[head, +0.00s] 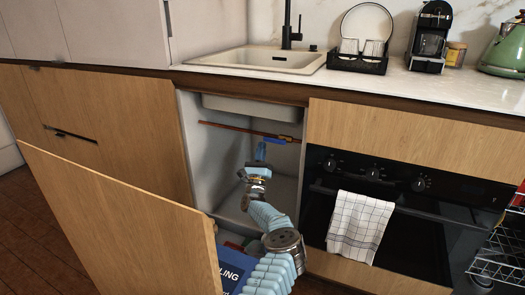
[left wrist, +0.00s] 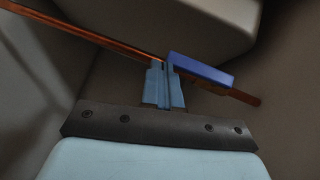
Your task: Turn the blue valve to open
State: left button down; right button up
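The blue valve handle (head: 274,140) sits on a thin copper pipe (head: 232,128) inside the open cabinet under the sink. It also shows in the left wrist view (left wrist: 203,71) as a flat blue bar slanting down to the right, along the pipe. My left gripper (head: 260,153) reaches into the cabinet, just below and left of the handle. In the left wrist view its two light-blue fingers (left wrist: 163,68) are together, with nothing visible between them. Their tips overlap the handle's left end in the picture; I cannot tell whether they touch. My right gripper is not in view.
The open wooden cabinet door (head: 120,225) stands at the left of my arm. A blue box (head: 232,268) is low behind the door. The oven (head: 400,215) with a hanging checked towel (head: 360,226) is on the right. The sink basin (head: 262,60) is above.

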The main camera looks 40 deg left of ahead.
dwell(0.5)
pick_arm(q)
jog(key=v, duration=1.2)
jog(key=shift+d, duration=0.1)
